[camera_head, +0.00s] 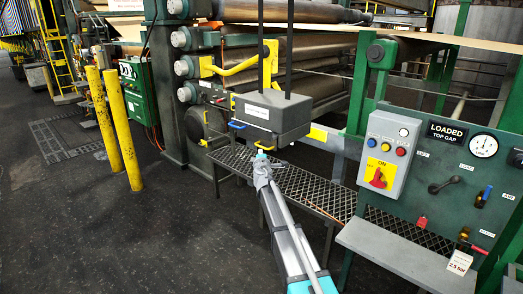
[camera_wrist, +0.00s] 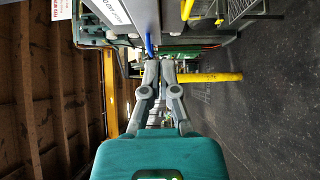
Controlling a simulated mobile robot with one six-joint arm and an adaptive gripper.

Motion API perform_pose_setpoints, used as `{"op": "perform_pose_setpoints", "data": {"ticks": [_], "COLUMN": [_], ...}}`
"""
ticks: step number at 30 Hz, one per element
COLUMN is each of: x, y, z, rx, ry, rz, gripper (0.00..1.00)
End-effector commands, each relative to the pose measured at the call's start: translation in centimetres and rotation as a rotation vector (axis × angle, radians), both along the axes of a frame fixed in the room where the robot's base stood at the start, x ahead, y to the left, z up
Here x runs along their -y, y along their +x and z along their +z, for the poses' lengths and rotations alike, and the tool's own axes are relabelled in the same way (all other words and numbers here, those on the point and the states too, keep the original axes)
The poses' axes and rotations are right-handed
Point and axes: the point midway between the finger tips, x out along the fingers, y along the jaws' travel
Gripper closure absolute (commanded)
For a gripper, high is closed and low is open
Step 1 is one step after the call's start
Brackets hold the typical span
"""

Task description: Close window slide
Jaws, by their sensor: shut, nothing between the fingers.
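A grey box (camera_head: 272,117) with a white label hangs on two dark rods in front of the rolls; the label is too small to read. It has a blue handle (camera_head: 237,125) at its left and a yellow handle (camera_head: 265,147) under its front edge. I cannot tell for certain which part is the window slide. My gripper (camera_head: 261,156) is below the box, close to the yellow handle. In the wrist view my gripper (camera_wrist: 160,58) is shut and empty, its tips just below a blue handle (camera_wrist: 148,45); contact is unclear.
A mesh walkway (camera_head: 310,190) runs below the box. A green control panel (camera_head: 450,185) with a grey switch box (camera_head: 390,150) and a shelf (camera_head: 405,255) stands at right. Two yellow posts (camera_head: 123,130) stand at left. The dark floor (camera_head: 120,240) at front left is clear.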

Motion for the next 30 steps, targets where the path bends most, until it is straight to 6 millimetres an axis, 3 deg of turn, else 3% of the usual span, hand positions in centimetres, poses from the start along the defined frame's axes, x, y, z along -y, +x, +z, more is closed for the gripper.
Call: {"op": "perform_pose_setpoints", "data": {"ticks": [6, 18, 20, 27, 30], "x": [0.0, 0.1, 0.1, 1.5, 3.1], "y": [-2.3, -2.6, -2.6, -3.6, -4.8], "z": [0.0, 0.0, 0.0, -0.2, -0.5], "rx": [0.000, 0.000, 0.000, -0.007, -0.018], "ry": [0.000, 0.000, 0.000, 0.045, 0.103], "rz": [0.000, -0.001, -0.002, -0.048, -0.106], "gripper": [1.00, 1.00, 0.93, 0.49, 0.49]}}
